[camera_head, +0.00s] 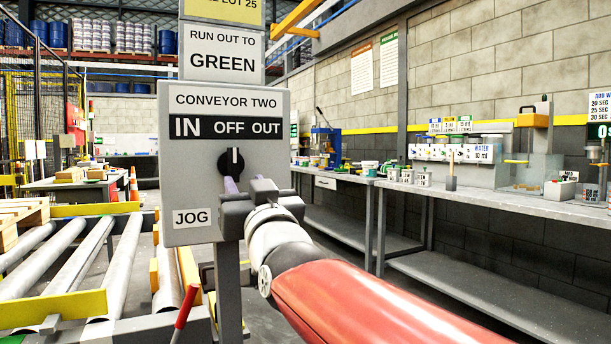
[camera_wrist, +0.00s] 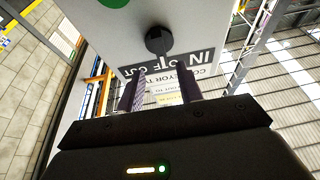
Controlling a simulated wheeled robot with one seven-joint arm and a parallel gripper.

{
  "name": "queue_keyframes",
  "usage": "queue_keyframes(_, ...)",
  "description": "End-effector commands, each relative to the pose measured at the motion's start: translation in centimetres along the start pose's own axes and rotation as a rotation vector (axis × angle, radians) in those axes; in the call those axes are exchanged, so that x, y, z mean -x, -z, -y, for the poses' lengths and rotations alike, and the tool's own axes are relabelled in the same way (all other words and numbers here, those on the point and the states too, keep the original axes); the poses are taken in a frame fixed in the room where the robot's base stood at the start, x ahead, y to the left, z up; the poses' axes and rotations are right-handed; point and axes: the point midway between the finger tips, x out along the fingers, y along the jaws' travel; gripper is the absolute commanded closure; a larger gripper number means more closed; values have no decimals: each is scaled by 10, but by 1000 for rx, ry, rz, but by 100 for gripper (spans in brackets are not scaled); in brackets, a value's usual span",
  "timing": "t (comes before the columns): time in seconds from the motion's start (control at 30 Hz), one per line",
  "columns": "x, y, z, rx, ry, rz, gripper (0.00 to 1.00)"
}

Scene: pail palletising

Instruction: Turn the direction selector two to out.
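The direction selector two (camera_head: 234,161) is a round black knob on the grey conveyor two box (camera_head: 184,150). Its white pointer stands upright, toward OFF, between IN on the left and OUT on the right. The knob also shows in the wrist view (camera_wrist: 158,41), where the panel appears upside down. My gripper (camera_head: 232,186) is just below the knob in the head view. In the wrist view, its two fingers (camera_wrist: 163,90) are apart with nothing between them, and the knob lies beyond their tips. Touching contact is not visible.
A JOG label (camera_head: 192,218) is low on the box; a green button (camera_wrist: 114,2) shows in the wrist view, hidden in the head view. A roller conveyor (camera_head: 70,265) lies at left. A long workbench (camera_head: 480,200) with containers runs along the right.

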Motion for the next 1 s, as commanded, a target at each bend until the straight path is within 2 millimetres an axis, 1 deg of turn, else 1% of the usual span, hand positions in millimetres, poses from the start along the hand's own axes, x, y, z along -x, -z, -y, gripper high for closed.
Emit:
queue_keyframes(0.03,-4,3,4,-6,6,-23,64)
queue_keyframes(0.13,-13,8,6,-10,8,-40,64)
queue_keyframes(0.4,-56,10,6,-10,7,-38,64)
queue_keyframes(0.5,-69,10,6,-10,7,-37,64)
queue_keyframes(0.6,-78,10,6,-10,7,-37,64)
queue_keyframes(0.73,-82,10,6,-8,7,-38,64)
queue_keyframes(0.93,-82,10,6,-7,6,-38,64)
queue_keyframes(0.97,-82,10,6,-7,6,-37,65)
queue_keyframes(1.0,-82,10,6,-7,6,-37,70)
